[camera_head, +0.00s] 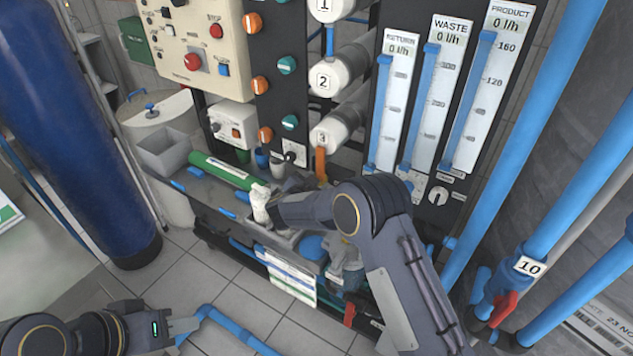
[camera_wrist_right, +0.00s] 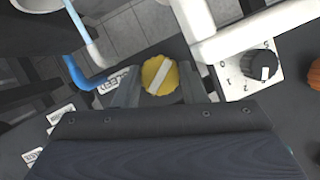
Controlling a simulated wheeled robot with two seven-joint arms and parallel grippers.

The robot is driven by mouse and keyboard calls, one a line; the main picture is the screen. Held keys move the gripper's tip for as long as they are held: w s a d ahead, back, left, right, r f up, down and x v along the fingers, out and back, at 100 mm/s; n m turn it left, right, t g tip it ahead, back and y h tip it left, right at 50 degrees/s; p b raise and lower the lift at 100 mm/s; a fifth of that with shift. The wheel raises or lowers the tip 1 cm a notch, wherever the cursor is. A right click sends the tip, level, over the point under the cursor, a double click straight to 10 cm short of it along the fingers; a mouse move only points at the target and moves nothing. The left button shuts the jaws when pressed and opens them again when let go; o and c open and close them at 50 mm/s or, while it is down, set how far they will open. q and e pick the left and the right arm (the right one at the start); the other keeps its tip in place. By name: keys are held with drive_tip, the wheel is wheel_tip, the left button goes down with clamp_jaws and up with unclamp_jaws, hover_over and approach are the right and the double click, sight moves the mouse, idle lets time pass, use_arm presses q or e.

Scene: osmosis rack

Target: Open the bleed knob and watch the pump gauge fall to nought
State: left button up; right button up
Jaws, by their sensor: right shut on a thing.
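The yellow bleed knob (camera_wrist_right: 158,76) with a white pointer bar shows in the right wrist view, beside a label reading BLEED (camera_wrist_right: 117,82). My right gripper (camera_wrist_right: 160,88) has its fingers on both sides of the knob and is shut on it. The bar slants from lower left to upper right. In the head view my right arm hides the knob and most of that gripper. My left gripper (camera_head: 148,328) is at the lower left, above the floor and away from the rack; its fingers are too unclear to judge. I cannot make out the pump gauge in either view.
A black selector (camera_wrist_right: 262,66) on a white plate and white pipes (camera_wrist_right: 235,35) lie close to the bleed knob. Three flow meters (camera_head: 437,90) read 0 l/h. A control panel (camera_head: 197,45) stands at the back. A blue tank (camera_head: 75,130) stands left, and a red-handled valve (camera_head: 503,308) right.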

drive_tip(key=o, duration=1)
drive_tip(key=shift+b+v, duration=0.7)
drive_tip(key=shift+v, duration=3.25)
